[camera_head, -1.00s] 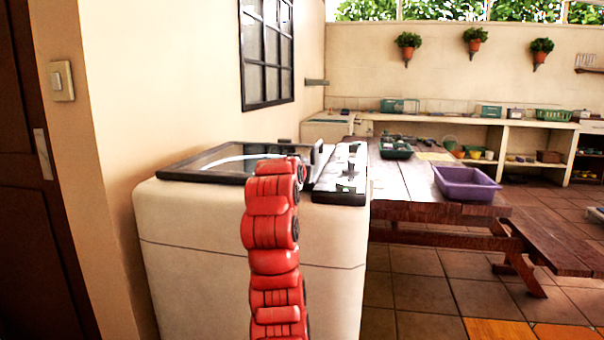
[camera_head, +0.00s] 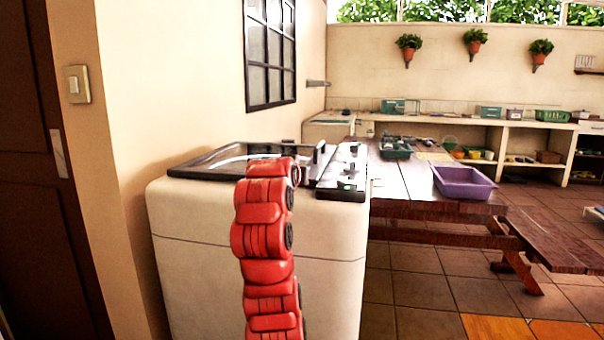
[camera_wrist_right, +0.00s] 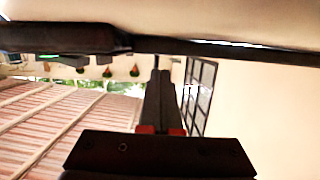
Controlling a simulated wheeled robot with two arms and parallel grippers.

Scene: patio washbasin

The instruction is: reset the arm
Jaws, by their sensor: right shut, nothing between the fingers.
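A red segmented arm of mine (camera_head: 266,240) rises from the bottom middle of the head view, in front of the white washing machine (camera_head: 200,260). Its upper end reaches the machine's top edge, and its gripper is hidden behind it there. In the right wrist view my right gripper (camera_wrist_right: 159,75) shows as two dark fingers pressed together, with nothing between them. That view appears upside down, with the pale machine (camera_wrist_right: 220,15) and its dark edge across the top, close to the fingers. My left gripper is not in view.
The machine has a dark-framed glass lid (camera_head: 215,162) and a control panel (camera_head: 344,172). The wall with a barred window (camera_head: 270,55) is close at left, beside a dark door (camera_head: 30,180). A wooden table (camera_head: 410,185) with a purple basin (camera_head: 463,184) stands at right. Tiled floor lies clear below.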

